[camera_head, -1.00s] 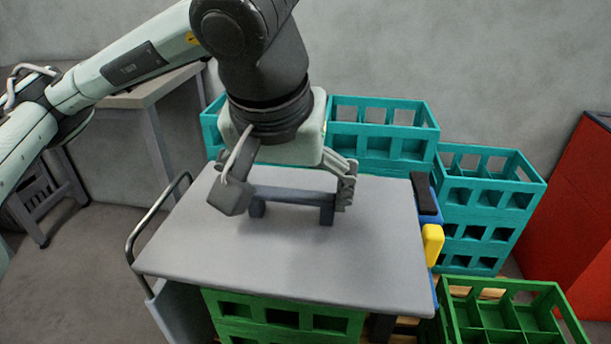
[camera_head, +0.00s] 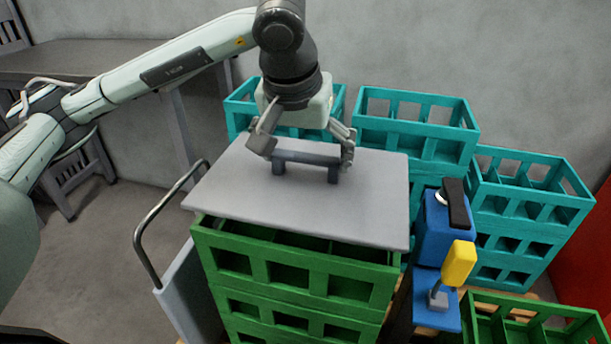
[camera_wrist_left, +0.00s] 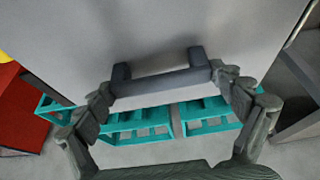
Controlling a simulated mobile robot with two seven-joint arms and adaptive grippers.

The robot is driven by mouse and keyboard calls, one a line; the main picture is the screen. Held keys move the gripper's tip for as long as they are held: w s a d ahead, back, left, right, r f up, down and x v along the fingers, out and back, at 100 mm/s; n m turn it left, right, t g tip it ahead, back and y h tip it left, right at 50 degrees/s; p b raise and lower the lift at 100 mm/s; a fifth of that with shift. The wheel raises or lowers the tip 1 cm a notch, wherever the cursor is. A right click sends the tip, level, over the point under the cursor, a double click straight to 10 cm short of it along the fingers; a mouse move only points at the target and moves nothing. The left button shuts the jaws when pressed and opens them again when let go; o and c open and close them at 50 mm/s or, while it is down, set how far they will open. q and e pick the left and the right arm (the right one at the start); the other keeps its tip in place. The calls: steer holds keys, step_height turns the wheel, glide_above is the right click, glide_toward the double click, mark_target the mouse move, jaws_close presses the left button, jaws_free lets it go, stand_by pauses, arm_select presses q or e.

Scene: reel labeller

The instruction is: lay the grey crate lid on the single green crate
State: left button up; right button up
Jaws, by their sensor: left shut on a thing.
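The grey crate lid (camera_head: 350,205) is a flat plate with a dark bar handle (camera_head: 308,158) on top. My left gripper (camera_head: 305,152) is shut on this handle, one finger at each end. The lid hangs over the back part of a stack of green crates (camera_head: 290,262), whose open front compartments show; I cannot tell whether it touches them. A separate green crate (camera_head: 545,328) shows at the lower right, open and partly cut off. In the left wrist view the fingers grip the handle (camera_wrist_left: 160,82) and the lid (camera_wrist_left: 155,30) fills the top. My right gripper is out of view.
Teal crates (camera_head: 415,125) stand behind, with a teal stack (camera_head: 530,205) at the right. A blue device (camera_head: 435,235) with a yellow part (camera_head: 458,263) stands between the green stack and the separate crate. A metal rail (camera_head: 150,225) is at the left.

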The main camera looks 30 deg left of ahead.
mark_target(305, 176)
arm_select(q)
steer(key=shift+w+a+f, duration=0.15)
steer(key=shift+w, duration=0.05)
step_height(305, 176, down, 3)
steer(key=shift+f, duration=0.4)
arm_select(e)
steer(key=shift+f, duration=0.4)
arm_select(q)
steer(key=shift+f, duration=0.15)
steer(key=o, duration=1.4)
steer(key=shift+o, duration=0.7)
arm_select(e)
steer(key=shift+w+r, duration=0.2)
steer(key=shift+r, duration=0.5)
